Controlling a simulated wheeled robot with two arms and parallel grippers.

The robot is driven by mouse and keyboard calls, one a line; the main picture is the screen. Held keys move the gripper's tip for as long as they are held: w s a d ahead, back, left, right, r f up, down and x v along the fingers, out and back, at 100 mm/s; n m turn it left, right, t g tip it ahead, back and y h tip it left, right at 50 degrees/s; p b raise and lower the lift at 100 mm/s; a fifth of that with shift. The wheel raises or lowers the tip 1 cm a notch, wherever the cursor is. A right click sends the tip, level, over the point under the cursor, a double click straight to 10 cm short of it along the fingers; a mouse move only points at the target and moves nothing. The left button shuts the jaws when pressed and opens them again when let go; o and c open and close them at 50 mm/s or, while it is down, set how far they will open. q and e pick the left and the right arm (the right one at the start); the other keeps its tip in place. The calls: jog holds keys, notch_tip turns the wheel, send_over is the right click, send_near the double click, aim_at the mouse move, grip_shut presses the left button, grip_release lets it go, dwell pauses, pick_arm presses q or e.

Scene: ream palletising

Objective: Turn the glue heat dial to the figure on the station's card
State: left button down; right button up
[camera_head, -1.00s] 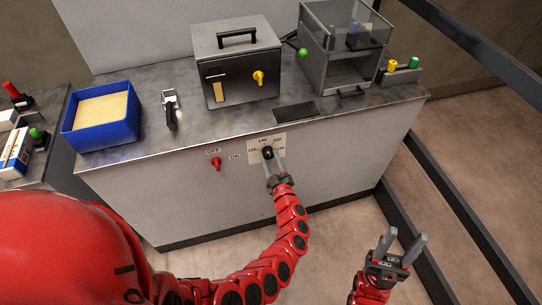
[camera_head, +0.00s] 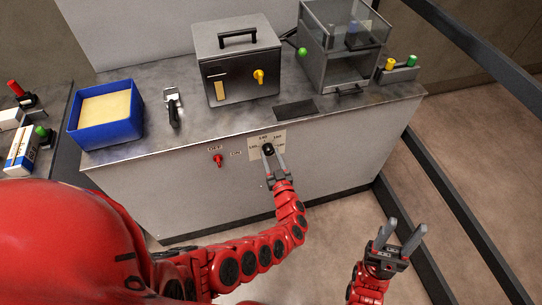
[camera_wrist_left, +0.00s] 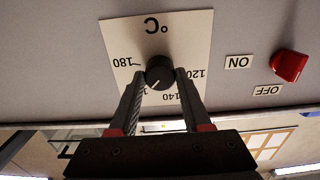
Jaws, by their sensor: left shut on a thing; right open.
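The glue heat dial (camera_head: 267,149) is a black round knob on a pale scale plate on the front of the station. My left gripper (camera_head: 274,157) is shut on it. In the left wrist view the fingers (camera_wrist_left: 160,76) stand on either side of the knob (camera_wrist_left: 158,68). That view is upside down: 120, 140 and 180 can be read on the plate (camera_wrist_left: 160,28), and one figure is partly hidden by a finger. The knob's white mark points to lower left there, toward the partly hidden figure. My right gripper (camera_head: 398,238) is open and empty. I cannot make out a card.
A red switch (camera_head: 217,160) with OFF and ON labels is left of the dial. On the top stand a blue tray (camera_head: 108,134), a grey box with a yellow knob (camera_head: 259,76) and a clear-walled unit (camera_head: 340,60). A dark rail (camera_head: 445,205) runs at the right.

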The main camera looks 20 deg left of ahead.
pick_arm(q)
jog(key=shift+f, duration=0.15)
jog(key=shift+c, duration=1.8)
grip_release()
jog(key=shift+s, duration=0.1)
jog(key=v, duration=1.7)
jog(key=shift+d, duration=0.2)
